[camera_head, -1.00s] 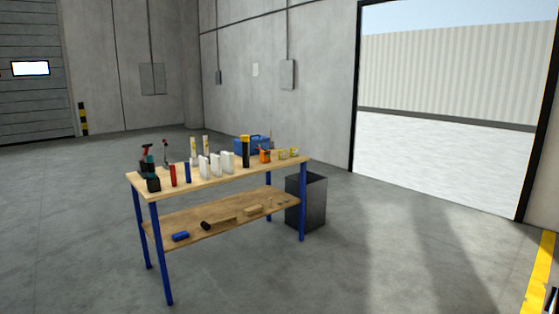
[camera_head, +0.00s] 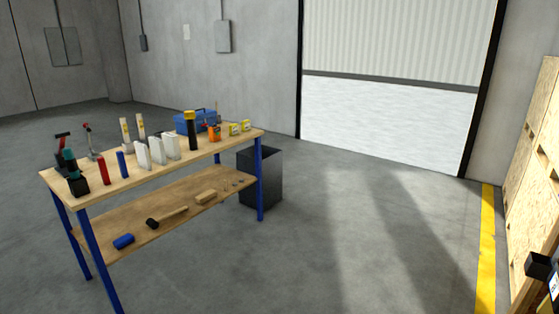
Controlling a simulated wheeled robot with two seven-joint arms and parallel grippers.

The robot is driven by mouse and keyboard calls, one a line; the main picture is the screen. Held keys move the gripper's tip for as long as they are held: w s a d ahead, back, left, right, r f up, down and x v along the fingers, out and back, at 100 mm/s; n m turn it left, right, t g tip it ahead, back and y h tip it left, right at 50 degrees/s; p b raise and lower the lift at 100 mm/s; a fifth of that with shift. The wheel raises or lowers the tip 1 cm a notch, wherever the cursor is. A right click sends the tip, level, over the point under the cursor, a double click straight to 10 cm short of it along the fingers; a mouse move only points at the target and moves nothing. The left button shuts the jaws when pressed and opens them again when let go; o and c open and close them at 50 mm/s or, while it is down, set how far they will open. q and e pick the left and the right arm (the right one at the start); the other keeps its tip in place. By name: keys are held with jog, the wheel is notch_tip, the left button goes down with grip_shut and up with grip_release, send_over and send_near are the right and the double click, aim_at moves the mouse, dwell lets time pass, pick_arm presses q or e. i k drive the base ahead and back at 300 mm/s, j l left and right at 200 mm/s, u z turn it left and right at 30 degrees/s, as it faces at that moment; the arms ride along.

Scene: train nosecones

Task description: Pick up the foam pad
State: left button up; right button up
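No thing that I can clearly make out as the foam pad shows in the head view. A small tan block (camera_head: 206,197) and a blue rolled item (camera_head: 123,241) lie on the lower shelf (camera_head: 160,217) of the workbench; I cannot tell what either is made of. The wooden workbench top (camera_head: 110,187) stands at the left on blue legs, with several tools, bottles and white containers (camera_head: 157,150) on it. Neither of my grippers is in view.
A dark bin (camera_head: 262,180) stands by the bench's right end. A blue toolbox (camera_head: 190,122) sits on the bench top. Wooden panelling (camera_head: 535,170) and a yellow floor line (camera_head: 487,240) are at the right, with a dark item (camera_head: 538,265) beside the panelling. The middle floor is clear.

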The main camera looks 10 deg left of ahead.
aim_at(172, 148)
jog(key=i+j+u, duration=0.2)
jog(key=u, duration=0.2)
jog(key=i+j+u, duration=0.5)
jog(key=u, duration=0.25)
jog(key=i+u, duration=0.35)
jog(key=i+j+z, duration=0.1)
jog(key=i, duration=0.3)
jog(key=i+j+z, duration=0.15)
jog(key=i, duration=0.3)
jog(key=i+j+z, duration=0.1)
jog(key=i, duration=0.3)
jog(key=i+j+z, duration=0.1)
jog(key=i, duration=0.3)
jog(key=i+j+z, duration=0.3)
jog(key=i+j, duration=0.1)
jog(key=i, duration=0.1)
